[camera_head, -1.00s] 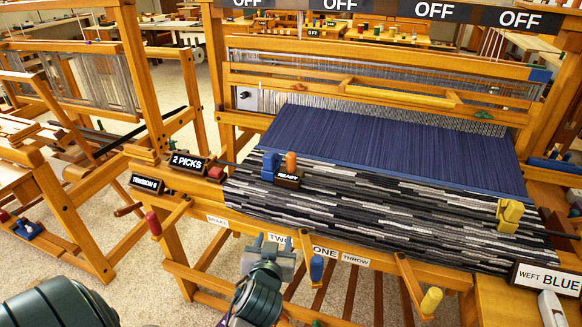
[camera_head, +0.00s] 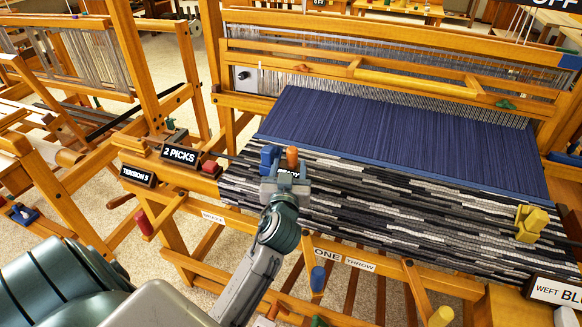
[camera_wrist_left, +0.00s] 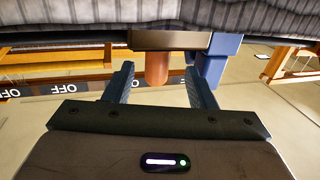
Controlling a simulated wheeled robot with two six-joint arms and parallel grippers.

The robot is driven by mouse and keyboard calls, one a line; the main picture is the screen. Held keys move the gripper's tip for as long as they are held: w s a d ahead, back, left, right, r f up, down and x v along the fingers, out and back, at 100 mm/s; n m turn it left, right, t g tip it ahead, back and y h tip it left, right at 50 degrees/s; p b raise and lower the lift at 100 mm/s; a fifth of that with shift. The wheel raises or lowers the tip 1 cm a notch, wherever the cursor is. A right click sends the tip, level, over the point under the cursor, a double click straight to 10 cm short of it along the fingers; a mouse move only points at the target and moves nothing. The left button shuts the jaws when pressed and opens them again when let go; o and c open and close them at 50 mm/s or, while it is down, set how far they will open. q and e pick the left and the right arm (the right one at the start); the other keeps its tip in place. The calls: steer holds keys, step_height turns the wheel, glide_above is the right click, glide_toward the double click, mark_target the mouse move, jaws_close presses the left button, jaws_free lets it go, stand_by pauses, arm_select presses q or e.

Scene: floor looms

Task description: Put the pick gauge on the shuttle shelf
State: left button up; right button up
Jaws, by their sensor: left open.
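A small dark block with a READY label (camera_head: 290,173) and an upright orange peg (camera_head: 292,157) sits on the striped cloth's left part; it looks like the pick gauge. My left gripper (camera_head: 286,182) is in front of it and partly covers its label. In the left wrist view, the gripper (camera_wrist_left: 160,85) is open, with the orange peg (camera_wrist_left: 157,68) ahead, between the line of its fingers. I cannot tell whether they touch it. The shuttle shelf is not clearly identifiable; a wooden ledge (camera_head: 502,304) shows at the lower right. My right gripper is not in view.
A blue clamp (camera_head: 269,158) stands close left of the peg. A yellow clamp (camera_head: 531,223) sits on the cloth's right part. The blue warp (camera_head: 390,140) lies behind.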

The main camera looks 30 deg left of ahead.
mark_target(292, 159)
arm_select(q)
steer(key=x, duration=0.1)
steer(key=p+x, duration=0.1)
steer(key=x, duration=0.1)
steer(key=shift+w+r+p, duration=0.3)
steer(key=shift+w, duration=0.15)
steer(key=shift+w+a+f, duration=0.15)
steer(key=shift+w+a, duration=0.15)
steer(key=shift+w, duration=0.1)
jaws_close()
